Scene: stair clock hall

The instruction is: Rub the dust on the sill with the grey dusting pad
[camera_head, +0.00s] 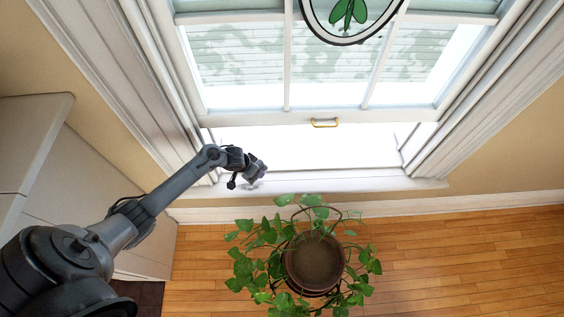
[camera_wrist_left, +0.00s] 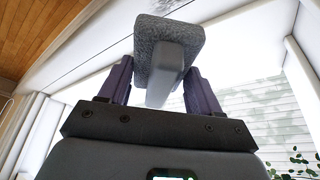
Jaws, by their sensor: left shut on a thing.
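My left gripper (camera_head: 258,177) reaches in from the left and is over the left part of the white window sill (camera_head: 340,182) in the head view. In the left wrist view the left gripper (camera_wrist_left: 158,85) is shut on the grey dusting pad (camera_wrist_left: 172,38), with its fingers on either side of the pad's lighter handle. The pad's speckled grey block is beyond the fingertips. I cannot tell whether the pad touches the sill. A faint greyish patch, which may be dust, shows on the sill close by the gripper. My right gripper is not in view.
A potted plant (camera_head: 314,262) with trailing leaves stands on the wooden floor just in front of the sill. The window sash (camera_head: 310,118) with a yellow handle (camera_head: 325,123) is raised. A round leaf-patterned ornament (camera_head: 350,15) hangs at the top. The sill's right part is clear.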

